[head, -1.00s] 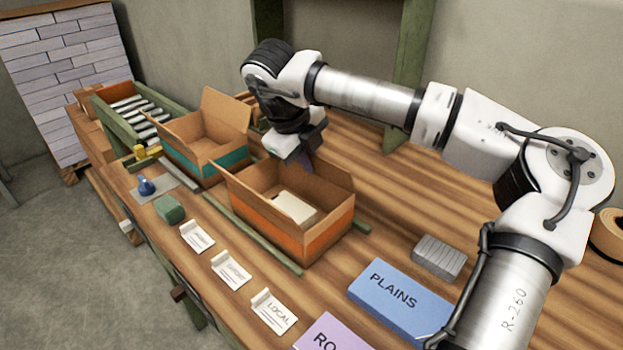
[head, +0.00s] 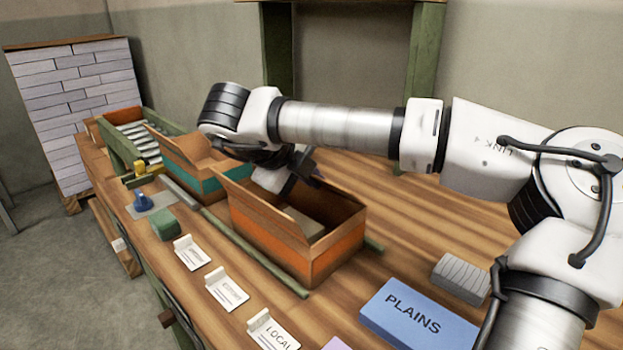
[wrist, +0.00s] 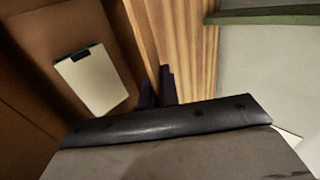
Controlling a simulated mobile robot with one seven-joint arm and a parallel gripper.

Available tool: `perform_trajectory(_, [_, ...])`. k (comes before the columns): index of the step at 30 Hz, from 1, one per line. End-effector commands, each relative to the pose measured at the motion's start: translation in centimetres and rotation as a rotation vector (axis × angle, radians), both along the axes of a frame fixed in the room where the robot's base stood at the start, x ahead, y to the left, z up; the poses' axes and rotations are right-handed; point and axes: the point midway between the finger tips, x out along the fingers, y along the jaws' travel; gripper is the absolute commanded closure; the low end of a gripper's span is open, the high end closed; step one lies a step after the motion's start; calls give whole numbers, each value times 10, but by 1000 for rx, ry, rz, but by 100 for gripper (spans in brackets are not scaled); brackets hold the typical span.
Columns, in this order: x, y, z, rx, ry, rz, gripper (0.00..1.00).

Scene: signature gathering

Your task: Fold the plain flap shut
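An open cardboard box with an orange band (head: 335,252) stands on the bench in the head view. I cannot tell which panel is the plain flap. A pale packet (wrist: 92,82) lies inside the box; it also shows, shaded, in the head view (head: 303,222). My gripper (head: 312,172) is tilted at the box's far side, around rim height. In the wrist view, its dark fingers (wrist: 160,86) are close together beside the box wall, with nothing seen between them. Contact with the cardboard cannot be told.
A teal-banded open box (head: 208,182) stands close to the left. Label cards (head: 227,290), a green block (head: 163,224) and a blue stamp-like item (head: 142,202) line the front. Bench behind is clear.

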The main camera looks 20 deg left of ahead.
Motion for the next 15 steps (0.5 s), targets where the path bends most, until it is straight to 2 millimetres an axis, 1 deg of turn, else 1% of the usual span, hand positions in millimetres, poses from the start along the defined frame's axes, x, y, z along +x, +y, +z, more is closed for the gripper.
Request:
perform_trajectory(5, [0, 0, 0, 0, 0, 0, 100])
perform_trajectory(11, [0, 0, 0, 0, 0, 0, 75])
perform_trajectory(15, [0, 0, 0, 0, 1, 0, 75])
